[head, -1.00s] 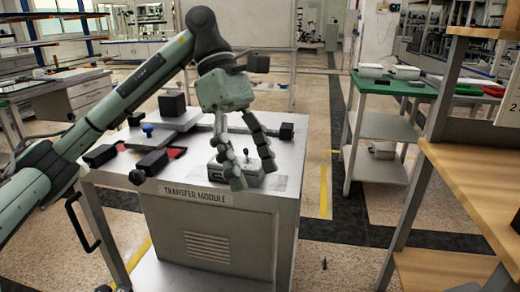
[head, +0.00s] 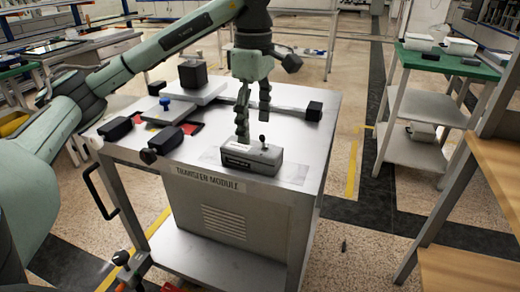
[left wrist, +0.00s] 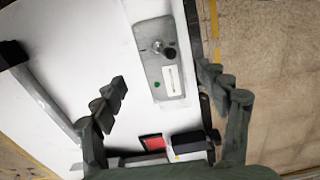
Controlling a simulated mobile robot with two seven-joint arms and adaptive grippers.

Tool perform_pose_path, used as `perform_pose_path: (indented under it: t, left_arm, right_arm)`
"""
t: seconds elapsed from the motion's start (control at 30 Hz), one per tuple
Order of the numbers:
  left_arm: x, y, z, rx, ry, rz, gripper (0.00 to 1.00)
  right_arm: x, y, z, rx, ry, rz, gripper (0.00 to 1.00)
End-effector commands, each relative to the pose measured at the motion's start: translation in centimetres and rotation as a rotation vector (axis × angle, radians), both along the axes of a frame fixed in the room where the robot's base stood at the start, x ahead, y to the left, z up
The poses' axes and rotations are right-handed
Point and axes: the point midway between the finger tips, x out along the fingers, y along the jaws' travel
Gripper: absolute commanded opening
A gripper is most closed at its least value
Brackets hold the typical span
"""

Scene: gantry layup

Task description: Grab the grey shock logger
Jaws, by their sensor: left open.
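The grey shock logger (head: 250,158) is a small grey box with a dark knob on top. It lies near the front edge of the transfer module's white top (head: 300,150). In the left wrist view the logger (left wrist: 176,84) shows a pale label and a green dot, beyond the gap between my fingertips. My left gripper (head: 253,122) is open and empty, pointing down above and behind the logger. One finger overlaps the logger's back edge in the head view; I cannot tell if it touches. The left gripper's two fingers also show in the left wrist view (left wrist: 162,78). My right gripper is not in view.
Black boxes (head: 116,128) and red pieces crowd the module's left side. A taller black block (head: 193,74) stands on a grey plate at the back. A small black block (head: 314,111) sits at the right. The top's front right corner is clear.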

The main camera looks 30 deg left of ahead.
Motion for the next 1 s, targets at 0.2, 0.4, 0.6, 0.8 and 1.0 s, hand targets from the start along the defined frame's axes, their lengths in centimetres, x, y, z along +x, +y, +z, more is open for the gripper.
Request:
perform_pose_path:
  t: [0.2, 0.4, 0.6, 0.8, 1.0]
  left_arm:
    - [0.0, 0.1, -2.8, -0.001, 0.003, 0.0, 0.74]
    - [0.1, 0.7, -5.5, 0.0, 0.005, 0.0, 0.74]
    - [0.2, 0.7, -7.1, 0.0, 0.001, 0.0, 0.74]
    - [0.2, 0.7, -7.2, 0.0, 0.0, 0.0, 0.74]
    - [0.2, 0.7, -7.2, 0.0, 0.0, 0.0, 0.51]
  right_arm:
    - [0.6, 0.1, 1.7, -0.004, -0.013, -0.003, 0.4]
    - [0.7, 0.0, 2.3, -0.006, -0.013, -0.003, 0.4]
    - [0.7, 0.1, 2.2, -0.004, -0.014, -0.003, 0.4]
    - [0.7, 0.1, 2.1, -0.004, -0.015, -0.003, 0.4]
    - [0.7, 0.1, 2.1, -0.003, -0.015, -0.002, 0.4]
